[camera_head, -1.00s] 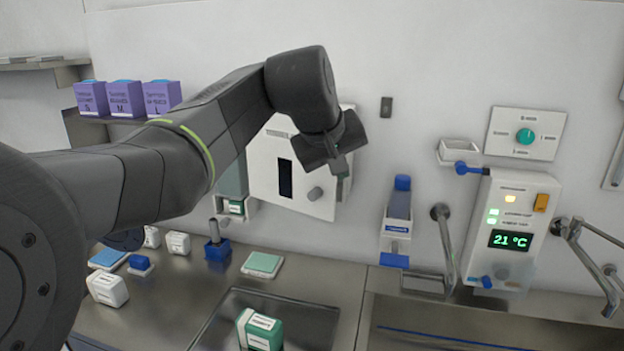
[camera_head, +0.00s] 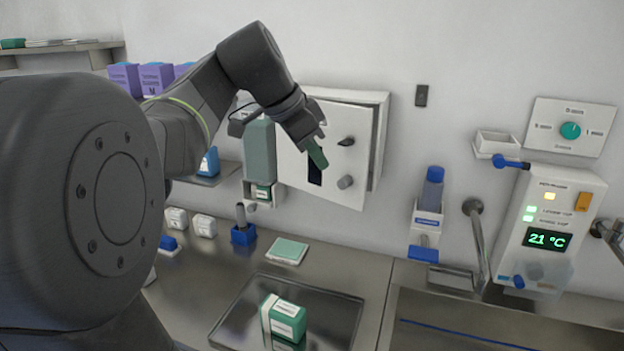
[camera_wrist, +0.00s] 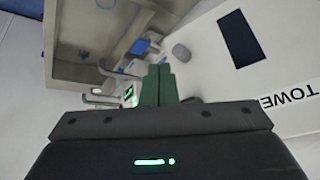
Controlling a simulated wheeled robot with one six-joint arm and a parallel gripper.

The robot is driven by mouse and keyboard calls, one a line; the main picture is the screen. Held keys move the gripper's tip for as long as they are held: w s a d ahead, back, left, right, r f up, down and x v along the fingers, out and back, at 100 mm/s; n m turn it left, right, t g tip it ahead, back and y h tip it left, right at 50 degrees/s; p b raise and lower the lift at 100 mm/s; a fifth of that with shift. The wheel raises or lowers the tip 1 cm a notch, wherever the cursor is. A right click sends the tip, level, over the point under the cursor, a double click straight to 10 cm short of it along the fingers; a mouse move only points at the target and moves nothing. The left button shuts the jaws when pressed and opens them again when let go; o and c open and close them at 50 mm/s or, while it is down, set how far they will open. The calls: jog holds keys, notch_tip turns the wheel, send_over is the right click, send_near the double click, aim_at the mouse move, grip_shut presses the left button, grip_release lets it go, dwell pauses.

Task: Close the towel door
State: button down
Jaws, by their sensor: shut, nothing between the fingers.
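My gripper (camera_head: 319,160) is shut and empty in front of the door, near the window. Its green fingers (camera_wrist: 159,85) are together in the wrist view. I cannot tell whether they touch the door.
A green-grey dispenser (camera_head: 260,150) hangs just left of the door. A blue-capped bottle holder (camera_head: 427,215) and a control panel (camera_head: 550,225) are on the wall to the right. Below, a green-and-white box (camera_head: 285,318) lies on a steel tray (camera_head: 338,300).

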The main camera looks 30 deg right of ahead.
aim_at(344, 182)
jog(key=w+a+r+m+g, duration=0.15)
jog(key=a+m, duration=0.35)
jog(key=m, duration=0.5)
jog(key=d+f+p, duration=0.3)
jog(key=d+f, duration=0.5)
jog(key=d, duration=0.1)
jog(key=shift+w+d+f+h, duration=0.2)
jog(key=shift+d+h, duration=0.2)
